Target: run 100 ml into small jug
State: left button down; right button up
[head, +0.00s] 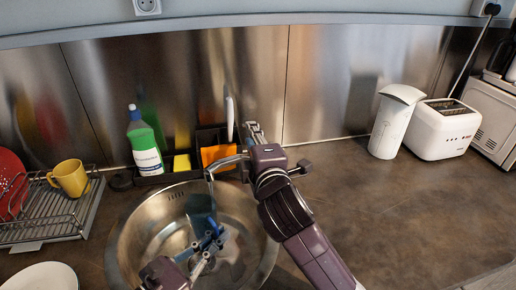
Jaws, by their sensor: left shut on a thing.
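The tap (228,161) stands at the back of the round steel sink, its spout pointing down into the basin. My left gripper (208,242) is low in the sink and shut on a bluish vessel (201,205), which looks like the small jug. The vessel is below the spout; its outline is faint and its level cannot be read. My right gripper (262,140) is at the tap's right side, by its lever area. Its wrist hides part of the tap, and I cannot tell how its fingers stand.
A green bottle (144,145), a yellow sponge (182,163) and an orange cloth (217,155) stand behind the sink (122,240). A dish rack (50,220) with a yellow mug (70,178) is left. A white container (391,125) and toaster (440,130) stand right; the counter before them is clear.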

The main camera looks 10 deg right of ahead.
jog(key=s, duration=0.7)
jog(key=shift+s+r, duration=0.35)
jog(key=shift+r, duration=0.1)
jog(key=shift+c, duration=0.5)
jog(key=shift+w+m, duration=0.25)
jog(key=shift+m, duration=0.05)
jog(key=c, duration=0.5)
jog(key=shift+w+m+h, duration=0.25)
jog(key=shift+m+h, duration=0.05)
jog(key=shift+m, duration=0.3)
grip_shut()
jog(key=w+a+r+m+g+h, duration=0.35)
jog(key=r+m+h, duration=0.3)
jog(key=m, duration=1.45)
jog(key=r+x, duration=0.1)
jog(key=x, duration=0.9)
jog(key=shift+t, duration=0.25)
jog(key=shift+s+a+f, duration=0.25)
jog(key=shift+s+f, duration=0.05)
jog(key=shift+f, duration=0.3)
jog(key=shift+s+a+f, duration=0.25)
jog(key=shift+s+f, duration=0.05)
jog(key=shift+f, duration=0.3)
jog(key=shift+s+a+f, duration=0.25)
jog(key=shift+s+f, duration=0.05)
jog(key=shift+f, duration=0.3)
